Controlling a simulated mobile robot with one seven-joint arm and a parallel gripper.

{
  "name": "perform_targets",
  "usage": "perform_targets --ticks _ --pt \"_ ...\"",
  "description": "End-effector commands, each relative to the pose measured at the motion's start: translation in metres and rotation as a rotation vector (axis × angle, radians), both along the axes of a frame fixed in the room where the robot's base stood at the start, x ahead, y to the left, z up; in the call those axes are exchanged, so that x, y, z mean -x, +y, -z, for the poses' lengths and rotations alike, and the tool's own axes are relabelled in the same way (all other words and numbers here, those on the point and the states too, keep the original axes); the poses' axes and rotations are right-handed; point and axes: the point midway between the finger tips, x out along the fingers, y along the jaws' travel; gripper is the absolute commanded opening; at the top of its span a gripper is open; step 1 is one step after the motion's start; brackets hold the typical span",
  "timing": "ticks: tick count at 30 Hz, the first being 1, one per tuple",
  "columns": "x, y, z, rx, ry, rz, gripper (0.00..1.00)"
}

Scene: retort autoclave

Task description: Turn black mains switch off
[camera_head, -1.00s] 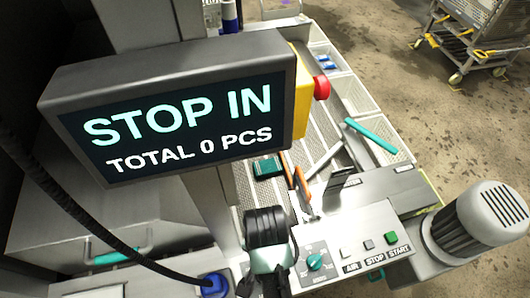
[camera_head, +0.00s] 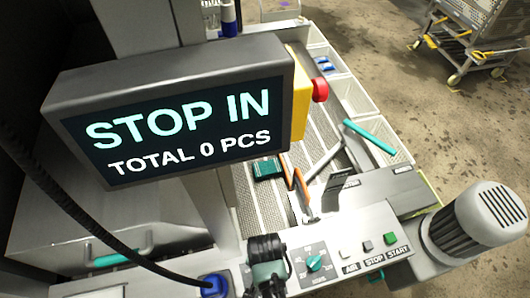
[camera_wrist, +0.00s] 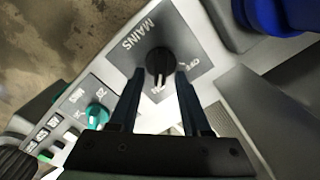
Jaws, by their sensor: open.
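The black mains switch (camera_wrist: 160,64) is a round knob with a bar grip on a dark grey plate (camera_wrist: 142,40) marked MAINS, with OFF and ON lettering beside it. My gripper (camera_wrist: 158,76) is open in the wrist view, with one dark finger on each side of the knob's lower part. The fingertips are close to the knob; whether they touch it I cannot tell. Part of the ON lettering shows between the fingers. In the head view my gripper (camera_head: 268,284) is at the bottom edge, and the mains switch is hidden there.
A teal selector knob (camera_head: 314,263) sits to the right, beside the AIR, STOP and START buttons (camera_head: 368,245). A blue part (camera_wrist: 275,15) stands close by in the wrist view.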

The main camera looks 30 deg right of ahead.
Motion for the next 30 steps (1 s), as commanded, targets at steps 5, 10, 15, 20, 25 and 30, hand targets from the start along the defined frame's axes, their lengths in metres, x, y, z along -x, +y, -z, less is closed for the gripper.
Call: perform_targets --ticks 5,10,15,20,25,30 --pt "0.0000 0.0000 -0.0003 0.000 0.000 0.000 0.28" --pt "0.0001 0.0000 -0.0003 0.000 0.000 0.000 0.00" --pt "0.0002 0.0000 -0.0003 0.000 0.001 0.000 0.00" --pt "0.0003 0.0001 -0.0005 0.000 0.001 -0.004 0.00" --pt "-0.0003 0.0002 -0.0013 0.001 0.001 -0.039 0.00" --pt "-0.0010 0.0010 -0.0020 -0.001 0.003 -0.127 0.00"
